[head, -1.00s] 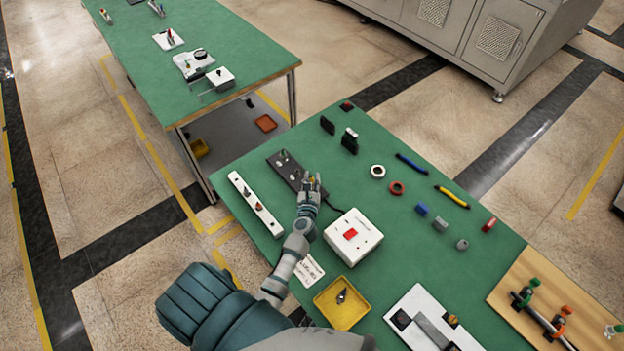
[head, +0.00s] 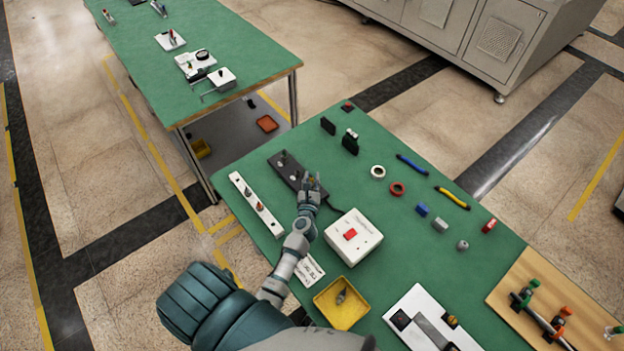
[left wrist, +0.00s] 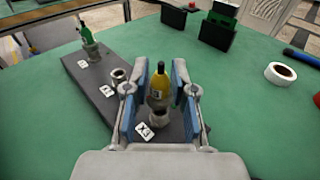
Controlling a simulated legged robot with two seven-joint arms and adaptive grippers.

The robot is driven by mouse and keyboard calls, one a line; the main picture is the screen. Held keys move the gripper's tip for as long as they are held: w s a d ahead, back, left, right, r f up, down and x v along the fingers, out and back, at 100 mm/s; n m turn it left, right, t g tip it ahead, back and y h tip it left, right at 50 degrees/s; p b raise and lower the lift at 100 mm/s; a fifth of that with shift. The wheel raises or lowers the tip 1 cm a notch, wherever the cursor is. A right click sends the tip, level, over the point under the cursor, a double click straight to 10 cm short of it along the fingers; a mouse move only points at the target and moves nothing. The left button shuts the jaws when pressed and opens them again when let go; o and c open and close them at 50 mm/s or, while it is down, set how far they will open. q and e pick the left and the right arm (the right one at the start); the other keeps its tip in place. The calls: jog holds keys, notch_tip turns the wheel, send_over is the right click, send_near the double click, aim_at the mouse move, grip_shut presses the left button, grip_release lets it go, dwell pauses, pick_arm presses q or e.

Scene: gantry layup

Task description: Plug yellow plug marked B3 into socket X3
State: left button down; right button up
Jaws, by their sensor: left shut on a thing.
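My left gripper (left wrist: 159,95) is shut on the yellow plug (left wrist: 159,85), one blue-padded finger on each side. The plug stands upright with its dark tip up. Its lower end meets the grey socket collar (left wrist: 160,104) by the X3 tag (left wrist: 145,131); I cannot tell how deep it sits. The dark socket block (left wrist: 92,77) also holds a bare collar (left wrist: 118,76) in the middle and a green plug (left wrist: 87,36) at the far end. In the head view, my left gripper (head: 312,184) is over the near end of the block (head: 281,164). No B3 mark is readable. My right gripper is out of view.
A white box with a red switch (head: 361,246) stands close to the right of the gripper. A yellow tray (head: 322,299) is nearer me. Tape rolls and small blocks lie further right.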

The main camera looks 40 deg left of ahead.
pick_arm(q)
jog(key=shift+f+b, duration=0.8)
jog(key=shift+f, duration=0.1)
jog(key=c, duration=0.9)
grip_release()
jog(key=v, duration=1.2)
jog(key=shift+d, duration=0.1)
jog(key=shift+f, duration=0.1)
